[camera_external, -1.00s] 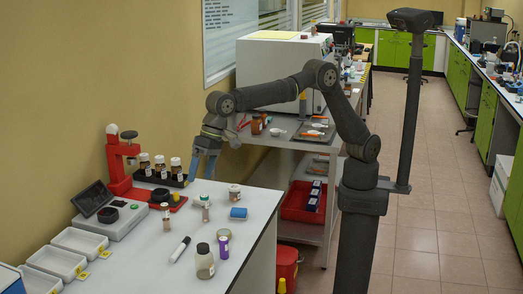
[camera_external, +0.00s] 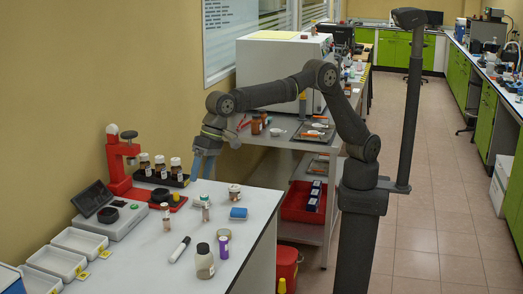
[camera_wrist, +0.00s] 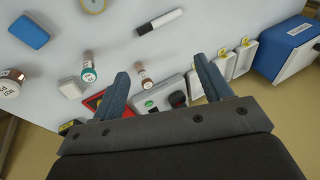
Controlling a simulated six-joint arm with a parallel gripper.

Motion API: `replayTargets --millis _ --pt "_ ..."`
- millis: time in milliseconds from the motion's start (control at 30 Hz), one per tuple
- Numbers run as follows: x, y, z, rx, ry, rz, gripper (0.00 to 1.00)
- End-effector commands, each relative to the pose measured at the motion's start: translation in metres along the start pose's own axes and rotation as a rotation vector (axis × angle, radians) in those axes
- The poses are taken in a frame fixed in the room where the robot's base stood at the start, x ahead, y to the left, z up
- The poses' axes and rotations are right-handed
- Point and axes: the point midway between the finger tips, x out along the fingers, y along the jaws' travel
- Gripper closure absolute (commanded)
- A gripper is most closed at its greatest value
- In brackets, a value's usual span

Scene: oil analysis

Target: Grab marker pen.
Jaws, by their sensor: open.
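The marker pen (camera_external: 180,249) lies on the white bench, white with a black end. It also shows in the wrist view (camera_wrist: 159,21), at the top, beyond my fingertips and apart from them. My gripper (camera_wrist: 160,83) is open and empty, its two blue-grey fingers spread wide. In the external view my gripper (camera_external: 203,165) hangs above the back of the bench, behind and to the right of the pen. Nothing hides the pen in either view.
A scale (camera_external: 112,222) and white trays (camera_external: 75,241) are left. A red press (camera_external: 121,165) with brown bottles stands behind.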

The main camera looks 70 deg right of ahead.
Motion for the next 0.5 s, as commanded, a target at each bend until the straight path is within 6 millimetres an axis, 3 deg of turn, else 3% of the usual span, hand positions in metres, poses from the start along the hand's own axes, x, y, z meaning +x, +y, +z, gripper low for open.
replayTargets --millis 33,133,500 --pt "0.0001 0.0000 0.0000 0.000 0.000 0.000 0.39" --pt "0.0001 0.0000 0.0000 0.000 0.000 0.000 0.56" --pt "0.0031 0.0028 -0.0026 0.072 -0.011 0.001 0.56"
